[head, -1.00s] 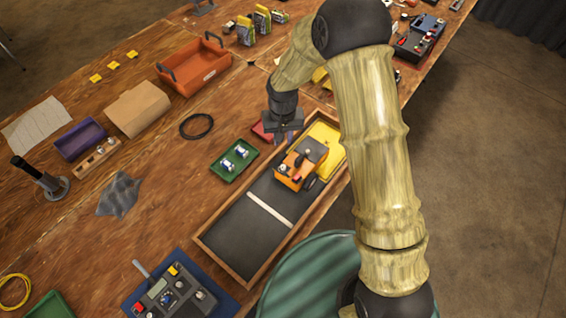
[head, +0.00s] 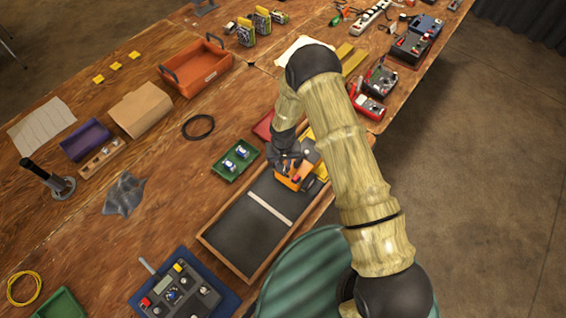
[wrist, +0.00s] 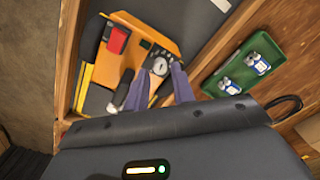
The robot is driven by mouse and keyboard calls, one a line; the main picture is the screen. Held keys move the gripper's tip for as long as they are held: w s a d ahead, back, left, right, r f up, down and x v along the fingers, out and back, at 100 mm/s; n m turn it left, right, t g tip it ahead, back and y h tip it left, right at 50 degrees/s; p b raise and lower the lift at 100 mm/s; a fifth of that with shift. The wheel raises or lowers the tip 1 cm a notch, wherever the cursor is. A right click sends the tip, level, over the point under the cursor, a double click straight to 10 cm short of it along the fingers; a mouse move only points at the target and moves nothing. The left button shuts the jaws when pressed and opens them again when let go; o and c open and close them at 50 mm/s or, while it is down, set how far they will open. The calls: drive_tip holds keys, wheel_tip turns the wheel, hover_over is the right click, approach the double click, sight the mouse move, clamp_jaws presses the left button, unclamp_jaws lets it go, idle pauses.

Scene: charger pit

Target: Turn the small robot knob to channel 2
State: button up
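The small robot (head: 289,182) is an orange, wheeled machine in the wooden-sided tray, partly hidden by my arm in the head view. In the wrist view its orange top (wrist: 150,30) carries a red part (wrist: 118,39) and a round pale knob (wrist: 160,66) with a dark pointer. I cannot read the channel marks. My gripper (wrist: 162,72) has its two purple fingers apart, with the tips close to the knob, one on each side in the picture. I cannot tell whether they touch it. In the head view my gripper (head: 290,163) is over the small robot.
The tray's dark floor (head: 240,235) is bare in front of the small robot, with a pale strip across it. A green tray (head: 226,172) with small blue-and-white items lies beside it. A control box (head: 178,292) on a blue mat is nearer me.

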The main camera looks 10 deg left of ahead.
drive_tip(key=shift+f, duration=0.9)
drive_tip(key=shift+c, duration=0.3)
clamp_jaws()
drive_tip(key=shift+n+b, duration=0.35)
drive_tip(key=shift+n, duration=0.05)
drive_tip(key=shift+f+n+b, duration=0.15)
drive_tip(key=shift+n+b, duration=2.1)
drive_tip(key=shift+n, duration=0.35)
drive_tip(key=shift+r, duration=0.2)
